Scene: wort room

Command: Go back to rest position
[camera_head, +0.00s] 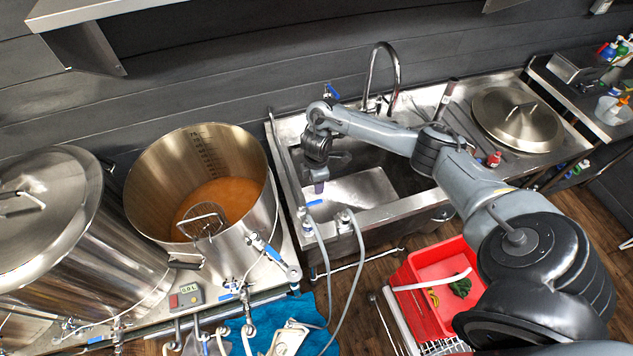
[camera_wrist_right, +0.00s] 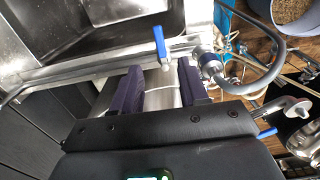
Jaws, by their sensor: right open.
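My right arm reaches in from the lower right in the head view. Its gripper (camera_head: 319,184) hangs pointing down over the left front part of the steel sink (camera_head: 425,212). In the right wrist view the two dark purple fingers of the gripper (camera_wrist_right: 160,82) stand apart with nothing held between them. A valve with a blue lever (camera_wrist_right: 160,46) shows just past the fingertips, and steel surface shows between them. My left gripper is in neither view.
An open steel kettle (camera_head: 150,185) with amber liquid stands left of the sink, beside a lidded kettle (camera_head: 45,215). A tall faucet (camera_head: 396,70) rises behind the sink. A red crate (camera_head: 408,290) sits below my right arm. Hoses (camera_head: 357,270) hang in front of the sink.

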